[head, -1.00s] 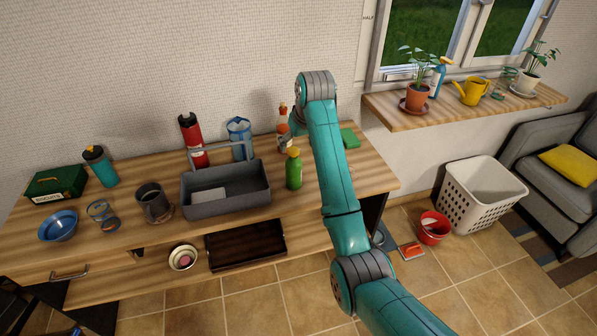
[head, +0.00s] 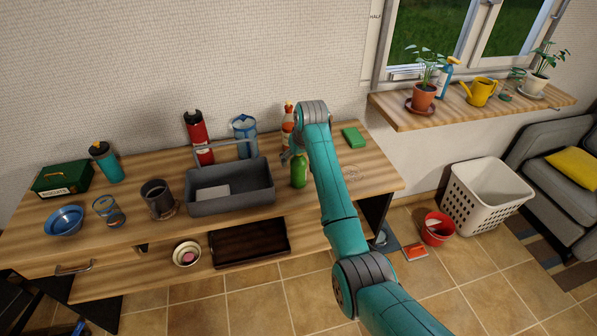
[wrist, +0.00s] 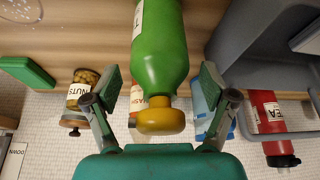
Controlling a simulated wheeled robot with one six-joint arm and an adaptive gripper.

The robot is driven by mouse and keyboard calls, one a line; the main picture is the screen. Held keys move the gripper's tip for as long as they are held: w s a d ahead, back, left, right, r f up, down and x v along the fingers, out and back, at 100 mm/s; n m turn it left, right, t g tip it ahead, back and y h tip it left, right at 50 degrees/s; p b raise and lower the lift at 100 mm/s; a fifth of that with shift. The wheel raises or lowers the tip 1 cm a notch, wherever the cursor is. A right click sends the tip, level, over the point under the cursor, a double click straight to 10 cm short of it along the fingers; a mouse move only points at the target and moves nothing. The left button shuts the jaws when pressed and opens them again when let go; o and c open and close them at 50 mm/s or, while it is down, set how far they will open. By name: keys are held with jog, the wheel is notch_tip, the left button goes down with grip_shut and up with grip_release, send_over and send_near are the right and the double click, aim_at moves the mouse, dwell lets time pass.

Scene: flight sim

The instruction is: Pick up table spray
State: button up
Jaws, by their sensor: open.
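A green bottle (head: 299,173) with a yellow cap stands on the wooden desk, right of the grey caddy. In the wrist view the green bottle (wrist: 160,50) appears upside down, its yellow cap toward my palm. Part of a white label starting with "T" shows; the full name cannot be read. My gripper (wrist: 161,88) is open, one finger on each side of the bottle's shoulder, with gaps visible on both sides. In the head view my gripper (head: 291,154) is at the bottle's top and hides its cap. An orange and white bottle (head: 287,125) stands behind.
The grey caddy (head: 230,202) with a raised handle stands close left. A red bottle (head: 198,135) and a blue-and-clear container (head: 243,135) stand behind it. A green block (head: 353,137) lies right. A blue spray bottle (head: 445,78) stands on the window shelf.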

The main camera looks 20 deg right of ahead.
jog(key=shift+f, duration=0.1)
grip_shut()
jog(key=shift+w, duration=0.1)
dwell(0.3)
